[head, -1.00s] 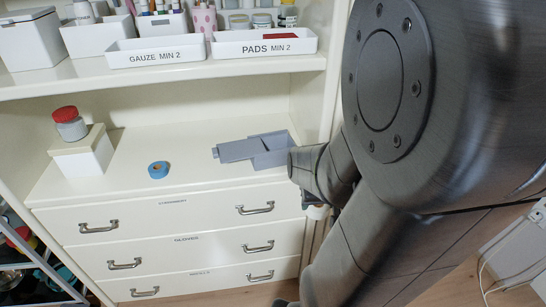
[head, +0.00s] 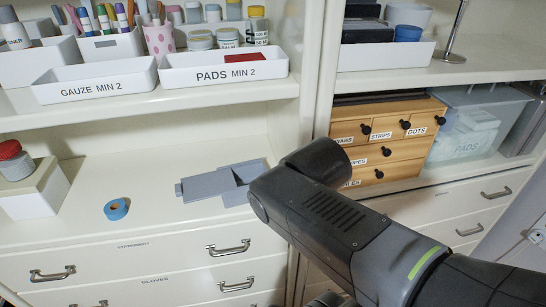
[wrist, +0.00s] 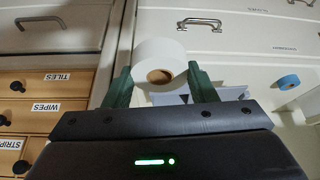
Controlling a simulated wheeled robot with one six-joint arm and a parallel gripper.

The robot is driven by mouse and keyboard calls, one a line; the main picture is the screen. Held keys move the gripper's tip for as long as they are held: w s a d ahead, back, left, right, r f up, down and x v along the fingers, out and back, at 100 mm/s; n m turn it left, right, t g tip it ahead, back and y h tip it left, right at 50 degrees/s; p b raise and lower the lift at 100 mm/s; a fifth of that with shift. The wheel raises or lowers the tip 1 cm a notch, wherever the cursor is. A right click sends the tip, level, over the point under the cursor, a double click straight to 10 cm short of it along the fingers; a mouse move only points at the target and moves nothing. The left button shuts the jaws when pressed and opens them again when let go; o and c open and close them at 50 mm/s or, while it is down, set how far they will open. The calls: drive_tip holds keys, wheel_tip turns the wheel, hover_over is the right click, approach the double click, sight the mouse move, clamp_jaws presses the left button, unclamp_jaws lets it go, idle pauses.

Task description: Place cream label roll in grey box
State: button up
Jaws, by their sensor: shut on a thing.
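The cream label roll (wrist: 158,58), with a brown core, is between the two green fingers of my gripper (wrist: 158,82) in the wrist view. My gripper is shut on it. In the head view the gripper and the roll are hidden by my arm. The grey box (head: 246,172) sits on the cabinet top below the shelf, with a flat grey panel (head: 205,186) at its left. My arm is close to the box's right side. The box's inside cannot be made out. Part of the grey box also shows behind the roll in the wrist view (wrist: 228,93).
A blue tape roll (head: 116,209) lies left of the box. The shelf with white bins (head: 222,76) overhangs behind. A wooden drawer unit (head: 390,135) stands right, past a cabinet upright.

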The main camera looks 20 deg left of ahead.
drive_tip(key=w+a+f+t+y+b, duration=0.1)
drive_tip(key=w+a+f+t+y, duration=0.1)
drive_tip(key=w+a, duration=1.25)
drive_tip(key=f+b, duration=0.1)
drive_tip(key=w+f+b, duration=0.1)
drive_tip(key=f, duration=0.1)
drive_tip(key=w+f+b, duration=0.1)
drive_tip(key=f, duration=0.1)
drive_tip(key=shift+w+d+f, duration=0.15)
drive_tip(key=shift+w+d, duration=0.05)
drive_tip(key=shift+d, duration=0.1)
drive_tip(key=shift+w+a+f, duration=0.15)
drive_tip(key=shift+w+a+r+p, duration=0.15)
drive_tip(key=shift+r+p, duration=0.2)
drive_tip(key=shift+p, duration=0.5)
drive_tip(key=shift+w+h+p, duration=0.1)
drive_tip(key=shift+h+p, duration=0.2)
drive_tip(key=shift+p, duration=0.25)
drive_tip(key=shift+w+a+r+g+h+p, duration=0.1)
drive_tip(key=shift+w+a+g+h+p, duration=0.25)
drive_tip(key=shift+g+p, duration=0.4)
drive_tip(key=shift+w+a+g+h+p, duration=0.2)
drive_tip(key=shift+g+h+p, duration=0.15)
drive_tip(key=shift+h+p, duration=0.15)
wheel_tip(320, 180, down, 2)
drive_tip(key=shift+f, duration=0.1)
